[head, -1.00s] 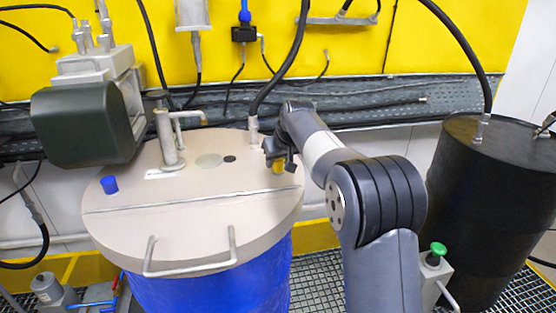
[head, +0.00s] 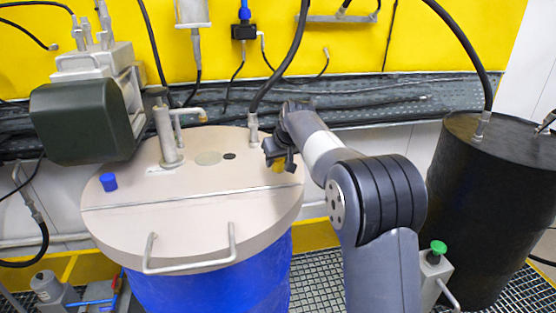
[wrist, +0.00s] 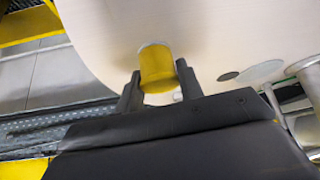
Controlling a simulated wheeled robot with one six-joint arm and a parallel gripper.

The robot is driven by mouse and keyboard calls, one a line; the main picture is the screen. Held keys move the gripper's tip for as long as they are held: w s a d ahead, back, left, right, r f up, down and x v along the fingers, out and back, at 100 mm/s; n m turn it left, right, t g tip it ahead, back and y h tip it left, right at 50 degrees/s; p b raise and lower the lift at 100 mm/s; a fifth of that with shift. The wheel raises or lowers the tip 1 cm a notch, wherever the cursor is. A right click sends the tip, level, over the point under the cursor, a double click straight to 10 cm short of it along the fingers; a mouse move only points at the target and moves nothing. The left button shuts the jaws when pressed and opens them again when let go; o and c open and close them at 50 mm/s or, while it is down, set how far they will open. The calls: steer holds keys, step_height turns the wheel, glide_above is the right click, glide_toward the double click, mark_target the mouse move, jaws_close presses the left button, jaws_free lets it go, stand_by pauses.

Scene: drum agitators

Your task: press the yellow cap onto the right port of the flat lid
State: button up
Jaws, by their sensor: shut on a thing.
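The flat lid (head: 140,215) is a beige disc on top of a blue drum. My gripper (head: 278,160) is over the lid's right side, pointing down. It is shut on the yellow cap (head: 278,167), which shows just below the fingers. In the wrist view the yellow cap (wrist: 157,67) sits between the two dark fingertips (wrist: 157,88), with the lid surface (wrist: 230,35) behind it. The right port is not visible; I cannot tell whether the cap touches the lid. A blue cap (head: 109,182) stands on the lid's left side.
A metal pipe fitting (head: 166,135) rises from the lid's back, and a black hose (head: 280,70) meets the lid close behind my gripper. A wire handle (head: 190,262) is at the front. A dark motor (head: 80,122) overhangs the left. A black drum (head: 485,210) stands right.

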steer(key=shift+s+f, duration=0.1)
steer(key=shift+f, duration=0.35)
steer(key=o, duration=1)
steer(key=shift+r, duration=0.1)
steer(key=shift+r, duration=0.15)
step_height(320, 180, up, 4)
steer(key=p, duration=0.4)
steer(key=shift+r, duration=0.1)
